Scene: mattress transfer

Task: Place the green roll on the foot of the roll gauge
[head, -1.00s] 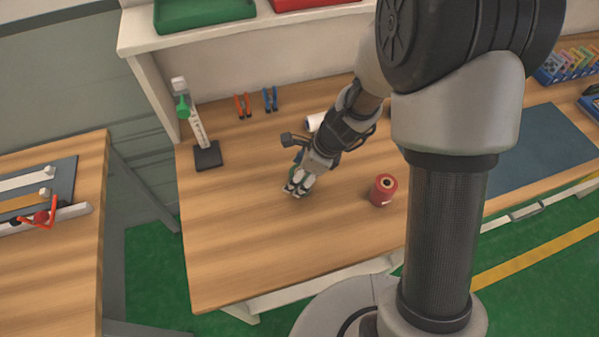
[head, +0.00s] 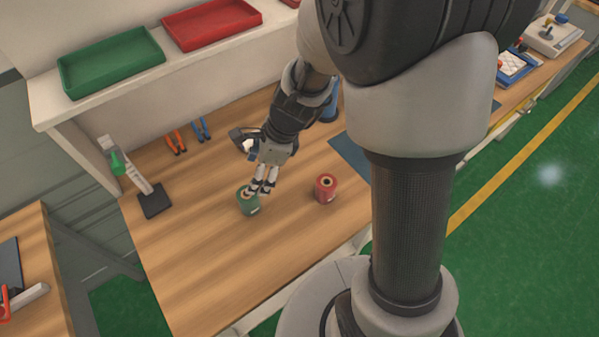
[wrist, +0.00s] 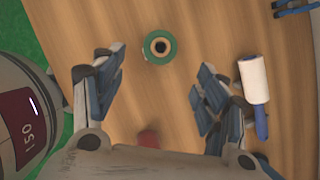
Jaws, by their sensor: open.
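The green roll (head: 248,203) stands upright on the wooden table, its cored top facing up. In the wrist view the green roll (wrist: 160,46) shows from above, beyond and between the spread fingers. My gripper (head: 262,186) is open and empty, just above and slightly right of the roll in the head view; I cannot tell whether it touches it. The roll gauge (head: 138,170) stands at the table's left, a tilted white scale with a green slider and a dark square foot (head: 154,201). The foot is bare.
A red roll (head: 326,187) stands right of my gripper. Orange pliers (head: 176,142) and blue pliers (head: 201,128) lie at the back. A white roller with a blue handle (wrist: 254,82) lies right in the wrist view. Table between gauge and green roll is clear.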

